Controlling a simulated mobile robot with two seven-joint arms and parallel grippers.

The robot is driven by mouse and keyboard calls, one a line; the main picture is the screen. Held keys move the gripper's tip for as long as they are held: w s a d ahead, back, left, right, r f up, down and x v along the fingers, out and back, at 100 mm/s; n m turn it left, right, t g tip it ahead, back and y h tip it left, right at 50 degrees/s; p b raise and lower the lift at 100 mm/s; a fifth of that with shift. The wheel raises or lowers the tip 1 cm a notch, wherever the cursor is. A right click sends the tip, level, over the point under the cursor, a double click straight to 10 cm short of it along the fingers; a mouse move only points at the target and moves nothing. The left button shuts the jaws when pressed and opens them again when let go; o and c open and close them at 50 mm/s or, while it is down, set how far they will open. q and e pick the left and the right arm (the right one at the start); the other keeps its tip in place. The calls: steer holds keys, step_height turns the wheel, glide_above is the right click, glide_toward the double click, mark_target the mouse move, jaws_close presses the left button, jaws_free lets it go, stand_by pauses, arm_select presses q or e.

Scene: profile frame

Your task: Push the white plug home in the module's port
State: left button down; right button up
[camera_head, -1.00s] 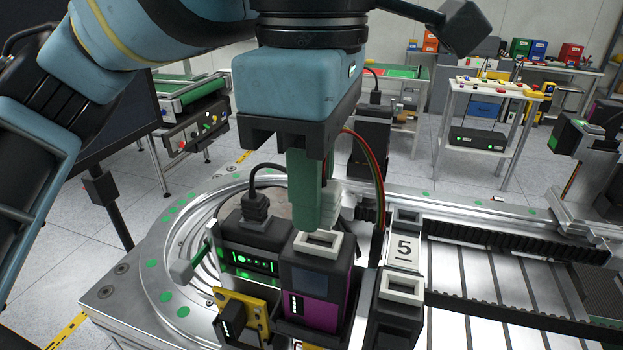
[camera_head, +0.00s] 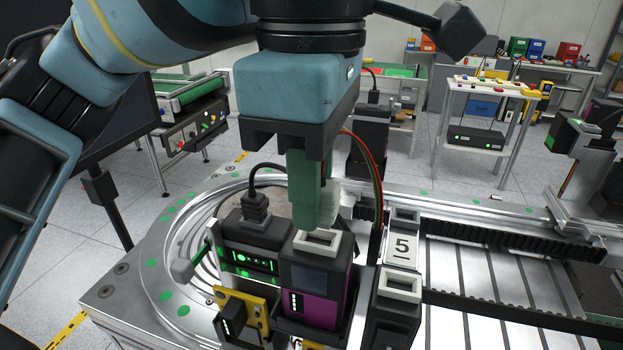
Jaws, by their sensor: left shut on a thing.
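My left gripper (camera_head: 314,205) points straight down with its green fingers shut on a pale white piece, seemingly the white plug (camera_head: 331,206), which is mostly hidden behind the fingers. The module with a purple side (camera_head: 325,292) stands upright below. Its white-rimmed port (camera_head: 317,243) faces up on top. The fingertips are just above and slightly behind the port's rim in the picture. I cannot tell the gap between plug and port. My right gripper is not in view.
Left of the module stands a black unit with green lights (camera_head: 250,258) and a cabled black plug (camera_head: 254,208). To the right are a label marked 5 (camera_head: 402,247) and another white-rimmed port (camera_head: 400,283). Red and green wires (camera_head: 377,180) arc close behind the gripper.

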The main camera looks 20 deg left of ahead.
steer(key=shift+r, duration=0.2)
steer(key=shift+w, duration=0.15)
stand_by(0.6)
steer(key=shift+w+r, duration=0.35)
arm_select(q)
steer(key=shift+f, duration=0.35)
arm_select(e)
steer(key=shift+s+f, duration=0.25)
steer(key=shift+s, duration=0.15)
arm_select(q)
steer(key=shift+f, duration=0.4)
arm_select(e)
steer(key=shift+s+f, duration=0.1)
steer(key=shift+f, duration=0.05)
arm_select(q)
steer(key=shift+f, duration=0.35)
